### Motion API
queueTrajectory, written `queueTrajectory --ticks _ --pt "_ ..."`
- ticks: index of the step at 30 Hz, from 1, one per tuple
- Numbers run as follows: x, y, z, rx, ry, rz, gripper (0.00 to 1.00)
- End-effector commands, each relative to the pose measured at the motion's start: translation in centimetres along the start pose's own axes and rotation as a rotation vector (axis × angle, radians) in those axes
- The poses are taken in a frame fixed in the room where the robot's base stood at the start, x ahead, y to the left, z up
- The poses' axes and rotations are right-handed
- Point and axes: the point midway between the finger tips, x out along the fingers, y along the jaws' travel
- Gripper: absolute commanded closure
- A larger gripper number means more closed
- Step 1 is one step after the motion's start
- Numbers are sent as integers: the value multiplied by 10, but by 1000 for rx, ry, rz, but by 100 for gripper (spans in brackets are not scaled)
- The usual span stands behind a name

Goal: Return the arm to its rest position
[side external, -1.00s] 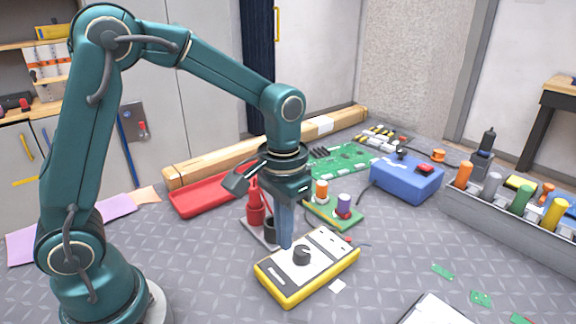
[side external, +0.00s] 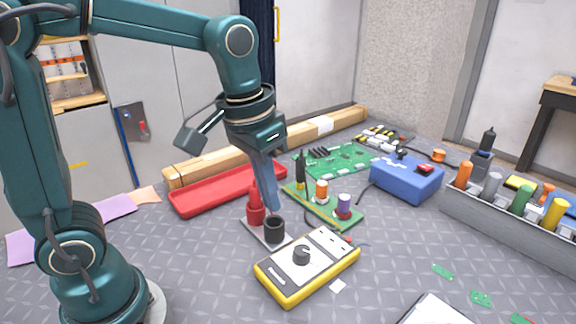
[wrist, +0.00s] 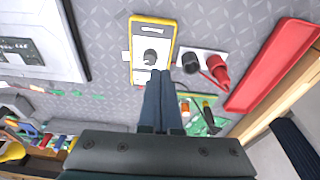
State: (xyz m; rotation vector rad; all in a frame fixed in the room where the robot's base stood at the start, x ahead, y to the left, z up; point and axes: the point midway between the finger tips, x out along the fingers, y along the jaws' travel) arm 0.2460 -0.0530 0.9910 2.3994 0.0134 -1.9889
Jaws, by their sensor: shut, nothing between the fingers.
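My gripper (side external: 272,207) is shut and empty. In the side view its blue-grey fingers point down, held above the table near the red and black holders. In the wrist view the closed fingers (wrist: 160,78) appear just below the yellow multimeter (wrist: 151,45). The yellow multimeter (side external: 308,265) with its dark dial lies flat on the table, in front of and to the right of the fingertips. The red probe (side external: 255,207) stands in its holder and the black cup (side external: 274,229) beside it looks empty.
A red tray (side external: 215,190) lies behind, before a wooden beam (side external: 225,159). Green circuit boards (side external: 338,158), a blue box (side external: 407,177) and a grey bin (side external: 500,208) of coloured parts stand to the right. The table's front left is clear.

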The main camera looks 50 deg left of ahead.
Motion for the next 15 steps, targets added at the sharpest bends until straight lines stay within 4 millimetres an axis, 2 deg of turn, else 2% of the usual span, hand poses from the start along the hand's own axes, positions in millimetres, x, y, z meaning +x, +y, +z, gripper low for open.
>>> queueTrajectory --ticks 1,6,11,15 --pt "-10 -2 7 -3 45 2 100" --pt "-28 -8 35 -5 162 3 100" --pt "-31 -12 61 -2 257 1 100" --pt "-24 -14 78 7 303 -2 100"
